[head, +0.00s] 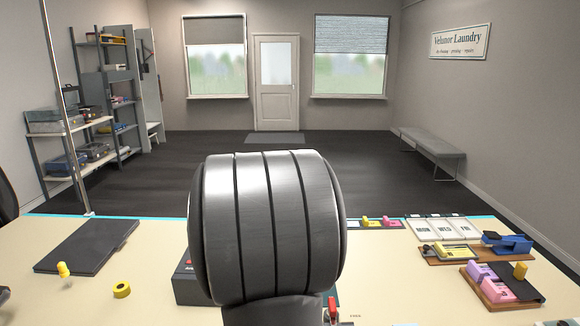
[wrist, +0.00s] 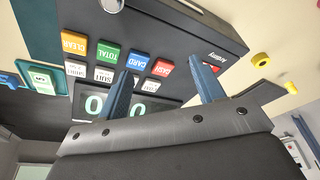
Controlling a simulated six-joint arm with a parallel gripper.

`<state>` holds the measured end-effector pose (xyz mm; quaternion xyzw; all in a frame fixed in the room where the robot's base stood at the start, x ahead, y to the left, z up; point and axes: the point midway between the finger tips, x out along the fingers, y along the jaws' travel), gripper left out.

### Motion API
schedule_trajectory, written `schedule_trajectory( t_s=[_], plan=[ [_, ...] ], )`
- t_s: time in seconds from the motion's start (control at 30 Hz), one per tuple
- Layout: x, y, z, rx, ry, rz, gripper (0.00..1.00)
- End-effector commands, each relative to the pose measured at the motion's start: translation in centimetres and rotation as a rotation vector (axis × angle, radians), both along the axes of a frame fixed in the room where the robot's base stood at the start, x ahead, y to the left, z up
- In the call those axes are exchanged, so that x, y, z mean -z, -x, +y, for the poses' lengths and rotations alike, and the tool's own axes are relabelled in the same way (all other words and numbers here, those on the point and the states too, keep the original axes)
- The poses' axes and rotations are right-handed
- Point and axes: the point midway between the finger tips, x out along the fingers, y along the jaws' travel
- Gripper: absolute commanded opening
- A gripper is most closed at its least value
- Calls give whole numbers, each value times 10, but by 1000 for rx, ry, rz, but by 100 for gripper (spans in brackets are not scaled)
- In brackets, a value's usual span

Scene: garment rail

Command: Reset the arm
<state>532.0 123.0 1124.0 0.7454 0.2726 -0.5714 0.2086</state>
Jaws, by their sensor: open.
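My gripper (wrist: 160,70) shows in the wrist view as two blue fingers set wide apart. It is open, with nothing between the fingers. Behind the fingers is a dark till (wrist: 190,32) with orange, green, blue and red keys, including the red CASH key (wrist: 161,69). Its display shows green digits, partly covered by my gripper. I cannot tell whether the fingers touch the till. In the head view my own thick grey arm link fills the middle and hides the gripper. Only the left edge of the till (head: 188,287) shows there.
The cream counter (head: 150,270) holds a dark flat pad (head: 88,246), a yellow tape roll (head: 121,290) and a small yellow peg (head: 63,270) at left. At right are day cards (head: 443,229), a blue stapler-like tool (head: 508,242) and a tray (head: 518,292) with coloured blocks.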

Motion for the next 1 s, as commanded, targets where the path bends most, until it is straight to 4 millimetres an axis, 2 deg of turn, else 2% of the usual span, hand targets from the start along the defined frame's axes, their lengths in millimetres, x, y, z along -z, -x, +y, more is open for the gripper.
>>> schedule_trajectory(
  t_s=[0.03, 0.3, 0.53, 0.73, 1.0],
  plan=[
    [0, -3, -11, 27, 0, 0, 62],
    [0, -15, -64, 156, 2, 1, 62],
    [0, -21, -103, 249, 2, 1, 62],
    [0, -22, -121, 291, 2, 1, 62],
    [0, -22, -124, 301, 2, 1, 62]
  ],
)
